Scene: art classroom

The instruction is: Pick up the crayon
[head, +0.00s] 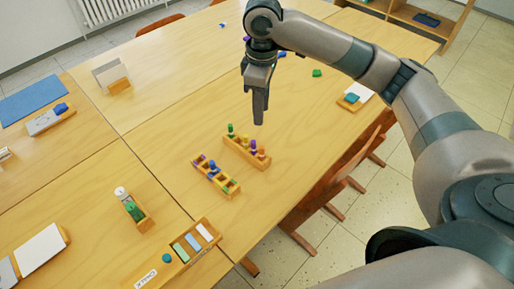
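Small coloured sticks that look like crayons, among them a green one (231,129) and an orange one (254,145), stand upright in a wooden holder (236,146) on the table. A second wooden holder (231,192) beside it has purple, blue and yellow pieces. I cannot tell which piece is the crayon meant. My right gripper (260,120) points down above the table, just beyond the first holder in the picture. It is seen edge-on, so its opening is hidden, and no held object shows. My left gripper is out of view.
A wooden chair (335,180) is tucked at the table's right side.

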